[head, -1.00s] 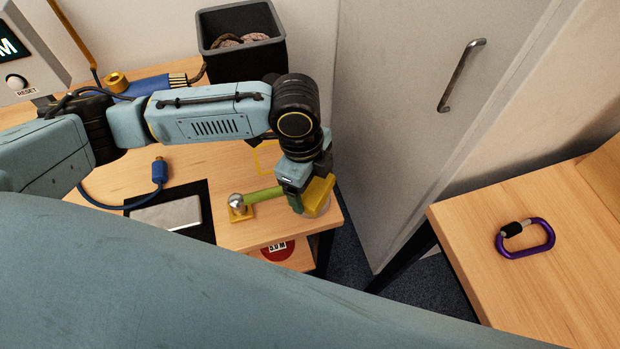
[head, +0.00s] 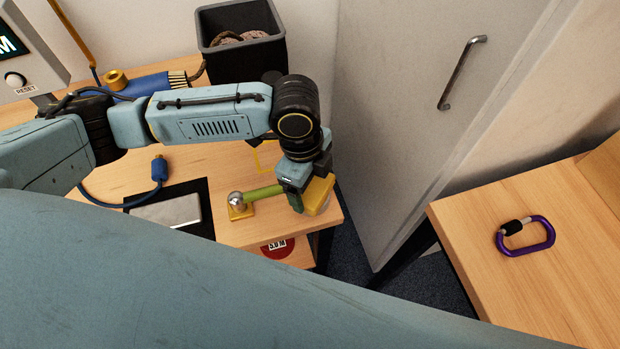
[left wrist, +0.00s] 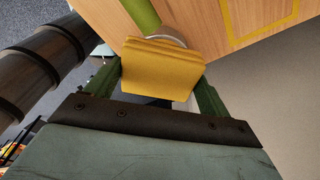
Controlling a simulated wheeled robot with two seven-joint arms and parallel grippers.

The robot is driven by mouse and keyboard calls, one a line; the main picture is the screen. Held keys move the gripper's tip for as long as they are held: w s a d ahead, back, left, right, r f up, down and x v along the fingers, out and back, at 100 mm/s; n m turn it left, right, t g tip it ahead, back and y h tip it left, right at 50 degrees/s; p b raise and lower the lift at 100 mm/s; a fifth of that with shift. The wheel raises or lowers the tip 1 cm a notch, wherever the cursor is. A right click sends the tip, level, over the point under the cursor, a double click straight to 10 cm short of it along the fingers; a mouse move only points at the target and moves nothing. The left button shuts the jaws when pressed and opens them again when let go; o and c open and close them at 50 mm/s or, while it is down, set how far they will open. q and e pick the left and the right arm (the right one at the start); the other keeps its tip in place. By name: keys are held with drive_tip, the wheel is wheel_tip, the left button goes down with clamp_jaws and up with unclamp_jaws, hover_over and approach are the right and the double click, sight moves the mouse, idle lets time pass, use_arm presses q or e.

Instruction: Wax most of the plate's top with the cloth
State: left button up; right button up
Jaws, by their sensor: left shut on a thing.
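The plate (head: 168,213) is a flat grey metal rectangle on a black mat (head: 203,190) on the wooden table. My left gripper (head: 309,203) is at the table's right front corner, to the right of the plate and apart from it. It is shut on the yellow folded cloth (head: 321,192). In the left wrist view the cloth (left wrist: 160,68) sits between the two green fingers. A pale round thing (left wrist: 168,35) shows partly behind the cloth, mostly hidden by it. My right gripper is not in view.
A green bar with a steel ball (head: 236,199) on a yellow base lies between the plate and my gripper. A blue cable plug (head: 159,171) lies behind the plate. A black bin (head: 243,60) stands at the back. A purple carabiner (head: 526,236) lies on the right table.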

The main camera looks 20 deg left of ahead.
use_arm(q)
drive_tip(key=shift+s+f+p, duration=0.1)
drive_tip(key=shift+f+p, duration=0.1)
drive_tip(key=shift+p, duration=0.3)
idle(1.7)
drive_tip(key=shift+r, duration=0.1)
wheel_tip(320, 180, up, 7)
drive_tip(key=p, duration=0.9)
drive_tip(key=shift+r, duration=0.1)
idle(0.5)
drive_tip(key=shift+w+a+r+n+b, duration=0.1)
drive_tip(key=shift+w+a+n+b, duration=0.1)
drive_tip(key=shift+w+n+b, duration=0.25)
drive_tip(key=w+a+r+n+b, duration=0.2)
drive_tip(key=w+a+r+n, duration=0.1)
drive_tip(key=n, duration=0.6)
drive_tip(key=w+a+r+n+t+y+b, duration=0.1)
drive_tip(key=w+a+r+n+b, duration=0.2)
drive_tip(key=a+r+n, duration=0.3)
drive_tip(key=n, duration=0.4)
drive_tip(key=shift+w+a+t+b, duration=0.25)
drive_tip(key=shift+w+t+b, duration=0.05)
drive_tip(key=shift+w+b, duration=0.05)
